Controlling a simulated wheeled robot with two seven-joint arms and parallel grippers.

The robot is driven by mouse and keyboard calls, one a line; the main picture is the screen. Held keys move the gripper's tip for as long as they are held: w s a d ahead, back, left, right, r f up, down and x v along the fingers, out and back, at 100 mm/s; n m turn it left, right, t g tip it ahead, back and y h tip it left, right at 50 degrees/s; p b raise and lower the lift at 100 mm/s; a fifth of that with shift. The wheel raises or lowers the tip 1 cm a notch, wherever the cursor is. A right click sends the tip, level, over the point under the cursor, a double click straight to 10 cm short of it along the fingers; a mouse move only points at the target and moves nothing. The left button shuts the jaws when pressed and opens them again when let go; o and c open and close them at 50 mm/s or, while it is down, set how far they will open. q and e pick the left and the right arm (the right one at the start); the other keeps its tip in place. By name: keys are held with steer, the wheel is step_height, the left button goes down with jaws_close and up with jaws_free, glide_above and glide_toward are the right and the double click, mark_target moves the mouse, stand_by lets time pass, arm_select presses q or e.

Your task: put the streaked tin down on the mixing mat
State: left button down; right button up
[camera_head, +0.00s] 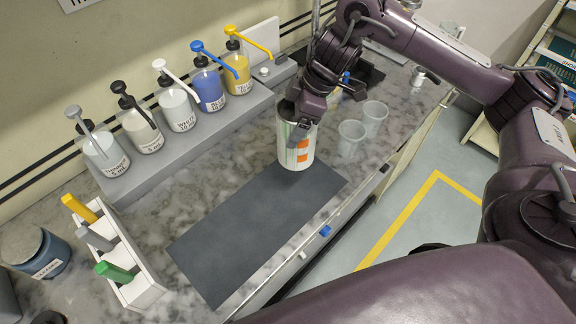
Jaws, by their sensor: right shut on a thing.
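The streaked tin (291,151) is a pale cylinder with an orange mark and dark streaks on its side. It is upright at the far end of the mixing mat (235,245), a dark grey rectangle on the counter. My right gripper (298,128) is shut on the tin at its upper wall, from above. The tin's base overlaps the far end of the mat in the picture; I cannot tell whether it touches. The gripper hides part of the tin's rim. My left gripper is not in view.
Several pump bottles (180,106) stand on a grey ledge (225,122) behind the mat. Clear cups (350,138) are right of the tin. A white rack (140,287) with coloured handles and a blue jar (40,255) are at the left. Most of the mat is bare.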

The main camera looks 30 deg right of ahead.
mark_target(293, 159)
step_height(293, 159, down, 6)
steer(key=shift+s+r+b, duration=0.1)
steer(key=shift+b, duration=0.5)
step_height(293, 159, down, 2)
steer(key=shift+f+p, duration=0.2)
steer(key=shift+p, duration=0.35)
steer(key=shift+f, duration=0.65)
step_height(293, 159, down, 3)
steer(key=shift+f+p, duration=0.1)
steer(key=shift+p, duration=0.4)
steer(key=shift+f, duration=0.45)
steer(key=shift+f, duration=0.1)
steer(key=o, duration=1.7)
steer(key=shift+o, duration=0.2)
